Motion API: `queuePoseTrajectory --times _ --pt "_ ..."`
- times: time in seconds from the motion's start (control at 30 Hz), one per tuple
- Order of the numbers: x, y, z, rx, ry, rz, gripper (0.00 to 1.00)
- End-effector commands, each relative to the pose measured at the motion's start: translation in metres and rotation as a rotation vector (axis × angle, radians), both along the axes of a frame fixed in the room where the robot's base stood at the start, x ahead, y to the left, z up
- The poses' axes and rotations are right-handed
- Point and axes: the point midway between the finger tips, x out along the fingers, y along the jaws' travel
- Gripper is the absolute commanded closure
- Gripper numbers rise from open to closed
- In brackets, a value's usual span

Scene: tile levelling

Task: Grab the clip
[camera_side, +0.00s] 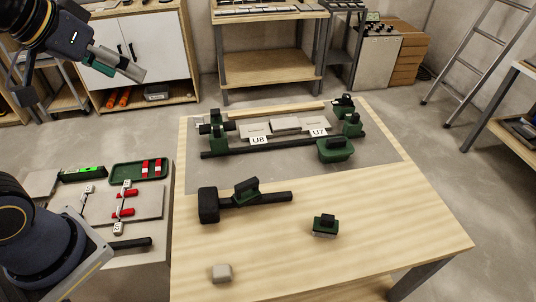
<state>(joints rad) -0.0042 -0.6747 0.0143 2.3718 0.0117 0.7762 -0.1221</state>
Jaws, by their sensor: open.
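My gripper (120,66) is at the upper left, raised well away from the side table and the bench. Its jaws are open, and I see nothing held between them. Small white clip-like pieces lie on the grey side table at lower left: one (88,190) near the level, one (127,184) above the red wedges and one (118,228) below them. Red wedges (127,194) lie beside these pieces. A green tray (117,175) behind them holds more red pieces. The pieces are small, so I cannot tell which is the clip.
A wooden bench (260,270) carries tiles (285,124) with labels U8 and U7 between green-black fixtures. A black mallet (209,205), a green-handled tool (325,226) and a small pale block (221,273) lie nearer. A level (82,174) lies beside the tray. The bench front is mostly clear.

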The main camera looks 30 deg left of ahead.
Motion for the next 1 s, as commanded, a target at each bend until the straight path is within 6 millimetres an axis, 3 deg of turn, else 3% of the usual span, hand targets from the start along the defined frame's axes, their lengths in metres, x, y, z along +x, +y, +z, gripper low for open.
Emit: queuePoseTrajectory --times 0.13,0.27,0.37,0.5,0.6,0.73,0.83,1.0 --pt "0.071 0.022 0.019 -0.047 -0.033 0.114 0.31" --pt "0.139 0.052 0.010 -0.072 -0.031 0.220 0.31" --pt "0.190 0.081 -0.016 -0.078 -0.010 0.300 0.31" --pt "0.243 0.124 -0.079 -0.065 0.052 0.393 0.31" --pt "0.261 0.150 -0.132 -0.050 0.114 0.437 0.31" --pt "0.262 0.171 -0.192 -0.031 0.208 0.470 0.31" --pt "0.254 0.178 -0.221 -0.028 0.262 0.483 0.31" --pt "0.254 0.185 -0.248 -0.028 0.285 0.491 0.31"
